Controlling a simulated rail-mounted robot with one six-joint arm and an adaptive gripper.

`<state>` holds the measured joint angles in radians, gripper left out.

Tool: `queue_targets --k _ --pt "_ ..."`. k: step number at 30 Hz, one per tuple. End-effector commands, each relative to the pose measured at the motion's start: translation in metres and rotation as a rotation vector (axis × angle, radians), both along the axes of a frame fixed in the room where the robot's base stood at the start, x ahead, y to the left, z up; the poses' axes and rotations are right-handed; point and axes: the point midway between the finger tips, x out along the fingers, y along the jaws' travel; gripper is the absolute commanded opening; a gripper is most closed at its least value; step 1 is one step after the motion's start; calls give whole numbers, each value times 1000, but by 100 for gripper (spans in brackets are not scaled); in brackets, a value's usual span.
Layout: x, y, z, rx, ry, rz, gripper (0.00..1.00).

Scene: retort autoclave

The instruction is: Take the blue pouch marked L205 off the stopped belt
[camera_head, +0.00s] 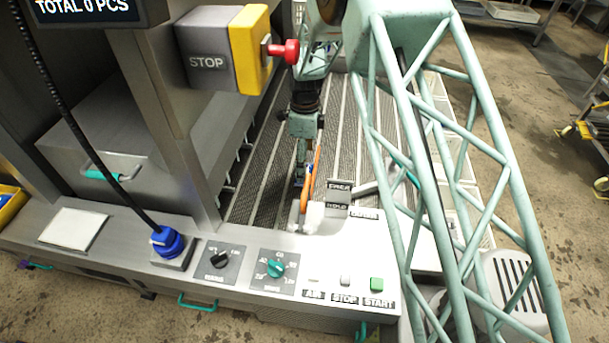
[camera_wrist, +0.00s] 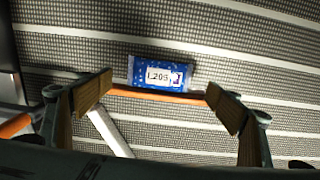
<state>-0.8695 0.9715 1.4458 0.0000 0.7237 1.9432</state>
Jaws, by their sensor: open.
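The blue pouch marked L205 (camera_wrist: 160,73) lies flat on the grey ribbed belt (camera_wrist: 80,50) in the wrist view, with its white label facing up. My gripper (camera_wrist: 159,86) is open, its two wooden-looking finger pads apart on the left and right of the pouch in the picture. Nothing is held between them. An orange bar (camera_wrist: 165,95) runs across just below the pouch in the picture and partly borders its lower edge. In the head view my gripper (camera_head: 302,160) hangs low over the belt (camera_head: 265,150), and the pouch cannot be made out clearly there.
The orange bar (camera_head: 312,175) also stands beside my gripper in the head view. A control panel with black and teal knobs (camera_head: 275,268) and a green START button (camera_head: 376,284) lies in front. A red-knobbed STOP box (camera_head: 210,62) juts out at upper left.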

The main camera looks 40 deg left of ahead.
Motion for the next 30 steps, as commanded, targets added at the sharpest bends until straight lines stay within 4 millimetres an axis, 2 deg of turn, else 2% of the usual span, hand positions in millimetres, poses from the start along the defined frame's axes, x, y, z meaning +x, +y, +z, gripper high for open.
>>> queue_targets --k 12,30 --pt "-2 0 -41 0 1 0 84" --pt "-2 0 -45 0 0 0 84"
